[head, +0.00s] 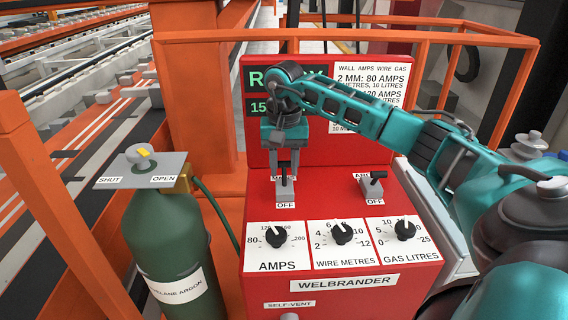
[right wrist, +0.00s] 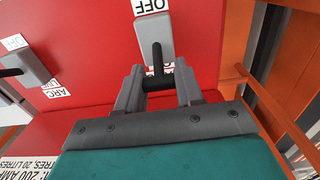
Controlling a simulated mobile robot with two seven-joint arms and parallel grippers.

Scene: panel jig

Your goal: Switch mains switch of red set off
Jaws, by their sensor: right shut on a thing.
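The red set (head: 318,278), lettered WELBRANDER, stands in the middle of the head view. Its left switch has a grey block (head: 285,188) with OFF below it; the label above it is largely hidden by my gripper. My right gripper (head: 284,166) reaches down from above and is shut on this switch's black lever. In the right wrist view the gripper (right wrist: 158,84) has the lever (right wrist: 157,60) between its two fingers. The lever leans up, away from the OFF label (right wrist: 148,6). My left gripper is not in view.
A second switch, ARC (head: 372,187), sits to the right. Three dials, AMPS (head: 279,236), WIRE METRES (head: 342,233) and GAS LITRES (head: 405,229), lie in front. A green argon bottle (head: 173,245) stands at left. An orange rail (head: 350,35) runs behind.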

